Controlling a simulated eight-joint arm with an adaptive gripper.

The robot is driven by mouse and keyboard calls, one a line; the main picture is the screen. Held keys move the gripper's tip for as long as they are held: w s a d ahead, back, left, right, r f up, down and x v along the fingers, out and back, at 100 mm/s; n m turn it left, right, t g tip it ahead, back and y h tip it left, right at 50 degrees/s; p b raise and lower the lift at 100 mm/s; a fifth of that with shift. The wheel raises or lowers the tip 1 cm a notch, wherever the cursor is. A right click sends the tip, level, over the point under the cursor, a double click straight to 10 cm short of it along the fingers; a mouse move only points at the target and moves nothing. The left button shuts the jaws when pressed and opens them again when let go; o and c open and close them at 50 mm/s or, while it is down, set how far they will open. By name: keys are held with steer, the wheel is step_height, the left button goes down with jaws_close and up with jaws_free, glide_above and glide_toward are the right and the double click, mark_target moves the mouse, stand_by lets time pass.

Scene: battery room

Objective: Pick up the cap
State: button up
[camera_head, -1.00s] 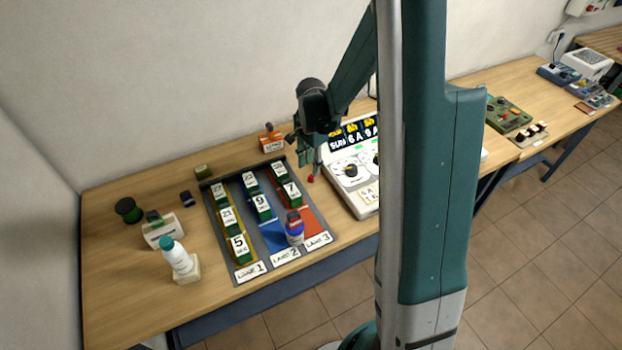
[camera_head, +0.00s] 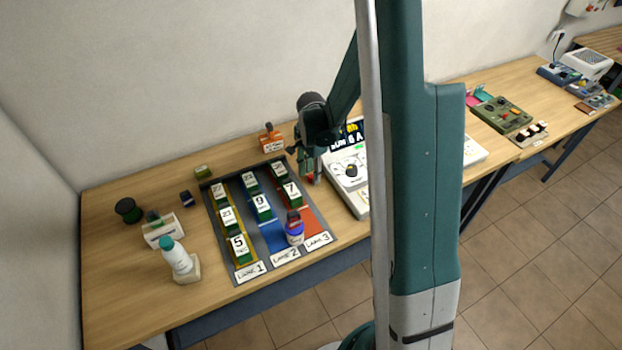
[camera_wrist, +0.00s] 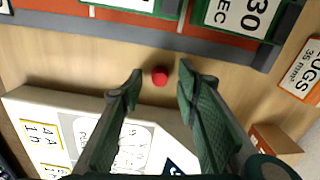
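The cap is a small red piece (camera_wrist: 160,76) lying on the bare wood table in the wrist view, between the lane mat and the white panel. In the head view the red cap (camera_head: 310,178) shows just below my gripper. My gripper (camera_wrist: 160,84) is open, with its two green fingertips on either side of the cap in the wrist view. In the head view my gripper (camera_head: 308,168) hangs over the gap beside the mat. I cannot tell exactly how high the fingertips are above the table.
The grey lane mat (camera_wrist: 105,28) with green numbered blocks lies on one side, and the white panel with dials (camera_head: 343,190) on the other. An orange-labelled box (camera_head: 271,139) stands behind. The gap is narrow.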

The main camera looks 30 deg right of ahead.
steer(key=shift+f, duration=0.5)
steer(key=c, duration=0.7)
